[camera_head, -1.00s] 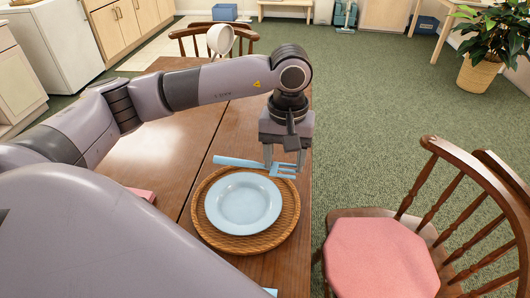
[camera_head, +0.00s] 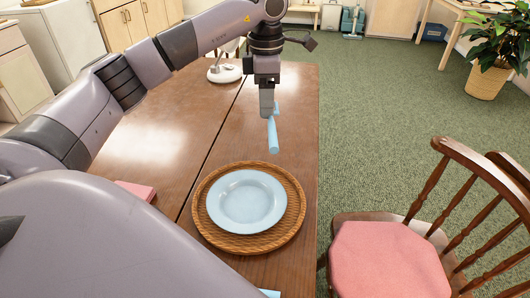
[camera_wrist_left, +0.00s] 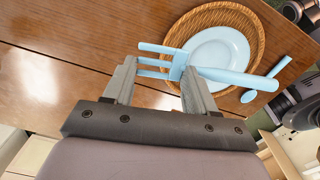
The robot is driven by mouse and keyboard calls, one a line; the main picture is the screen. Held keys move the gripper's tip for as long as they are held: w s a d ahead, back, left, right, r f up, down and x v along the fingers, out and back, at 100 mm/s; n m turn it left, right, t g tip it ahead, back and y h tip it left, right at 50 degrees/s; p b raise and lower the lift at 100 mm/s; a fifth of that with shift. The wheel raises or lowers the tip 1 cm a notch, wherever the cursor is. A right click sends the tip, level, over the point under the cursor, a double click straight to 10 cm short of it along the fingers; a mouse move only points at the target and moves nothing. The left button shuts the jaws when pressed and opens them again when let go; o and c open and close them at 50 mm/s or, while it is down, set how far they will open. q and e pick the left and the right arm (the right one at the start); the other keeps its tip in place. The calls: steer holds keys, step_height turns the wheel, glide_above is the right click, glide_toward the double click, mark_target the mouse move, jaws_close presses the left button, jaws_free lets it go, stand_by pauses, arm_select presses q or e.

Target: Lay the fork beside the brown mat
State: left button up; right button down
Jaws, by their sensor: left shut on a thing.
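The light blue fork (camera_head: 273,136) is held by my left gripper (camera_head: 268,112) beyond the far right edge of the brown mat. In the head view its handle points toward the mat. In the left wrist view the fork (camera_wrist_left: 215,73) crosses between the fingers (camera_wrist_left: 155,88), tines to the left. The round woven brown mat (camera_head: 250,244) lies on the table with a light blue plate (camera_head: 247,202) on it. The mat also shows in the left wrist view (camera_wrist_left: 215,13). The fork's height above the table is hard to judge. My right gripper is out of view.
A light blue spoon (camera_wrist_left: 262,86) lies by the mat in the left wrist view. A pink item (camera_head: 137,190) lies left of the mat. A white round-based object (camera_head: 224,73) stands at the table's far end. A chair with a pink seat (camera_head: 385,260) stands at right.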

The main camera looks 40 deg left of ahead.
arm_select(q)
steer(key=a+r+n+b, duration=0.25)
steer(key=a+n, duration=0.45)
steer(key=n, duration=0.5)
steer(key=n+b, duration=0.4)
glide_above(243, 150)
step_height(243, 150, down, 14)
steer(key=shift+r, duration=0.1)
steer(key=shift+f+b, duration=0.3)
steer(key=shift+f, duration=2.1)
steer(key=o, duration=1)
steer(key=shift+o, duration=0.2)
